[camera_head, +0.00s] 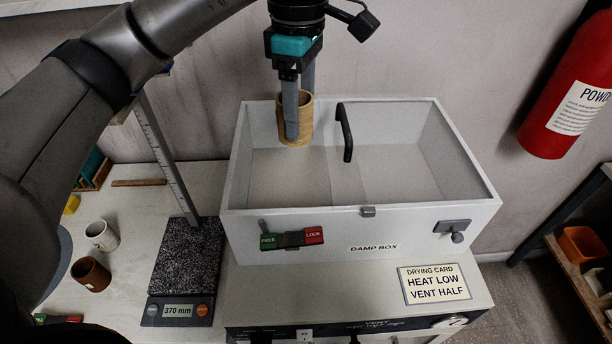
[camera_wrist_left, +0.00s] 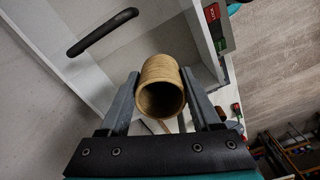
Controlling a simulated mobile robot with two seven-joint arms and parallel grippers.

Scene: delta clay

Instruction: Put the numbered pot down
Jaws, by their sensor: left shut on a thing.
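My left gripper (camera_head: 297,124) comes down from above and is shut on a tan, hollow cylindrical pot (camera_head: 302,130). The pot is upright, over the back left part of the open white damp box (camera_head: 300,227). I cannot tell whether its base touches the box floor. One finger crosses the pot's near side; the other is partly hidden behind it. In the left wrist view the pot (camera_wrist_left: 160,92) sits between both fingers, its round mouth facing the camera. No number shows on it. My right gripper is not in view.
A black handle (camera_head: 345,132) stands up mid-box. The box floor right of it is clear. A scale reading 370 mm (camera_head: 178,311), with an upright ruler, stands left of the box. A white cup (camera_head: 102,236) and brown cup (camera_head: 91,274) are farther left. A drying card (camera_head: 434,284) lies in front.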

